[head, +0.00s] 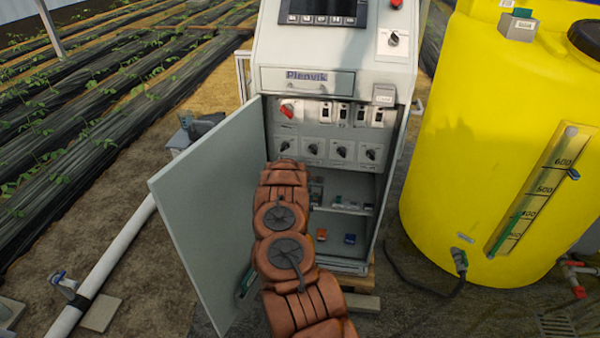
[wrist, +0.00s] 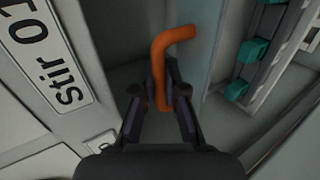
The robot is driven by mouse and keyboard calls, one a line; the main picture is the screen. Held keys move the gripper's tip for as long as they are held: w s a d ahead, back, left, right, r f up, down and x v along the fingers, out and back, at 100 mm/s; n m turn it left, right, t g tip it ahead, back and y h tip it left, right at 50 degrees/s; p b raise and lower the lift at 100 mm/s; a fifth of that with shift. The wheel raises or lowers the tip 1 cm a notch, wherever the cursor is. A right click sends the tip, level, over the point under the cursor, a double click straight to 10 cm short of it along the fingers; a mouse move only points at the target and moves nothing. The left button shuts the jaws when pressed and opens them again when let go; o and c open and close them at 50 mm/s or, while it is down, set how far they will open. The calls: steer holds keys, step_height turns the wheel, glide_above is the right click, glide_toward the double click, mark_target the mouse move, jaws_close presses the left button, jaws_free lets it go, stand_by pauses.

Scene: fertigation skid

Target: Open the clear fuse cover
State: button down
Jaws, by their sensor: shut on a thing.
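In the wrist view my gripper (wrist: 163,88) is shut on an orange bent handle (wrist: 170,40). The handle's upper end bends to the right above the fingers; its lower part lies between them. A pale bluish, pane-like strip (wrist: 213,40) stands just right of the handle. I cannot tell for sure whether it is the clear fuse cover, or whether the handle is joined to it. In the head view my arm reaches into the open cabinet (head: 340,255) and hides the gripper and the handle.
The cabinet door (head: 205,210) stands open to the left of my arm. Switches (head: 342,152) line the panel above. Teal terminal blocks (wrist: 252,50) sit on a rail at right in the wrist view. A yellow tank (head: 480,130) stands to the right.

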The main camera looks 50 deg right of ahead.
steer(key=c, duration=1.2)
jaws_free()
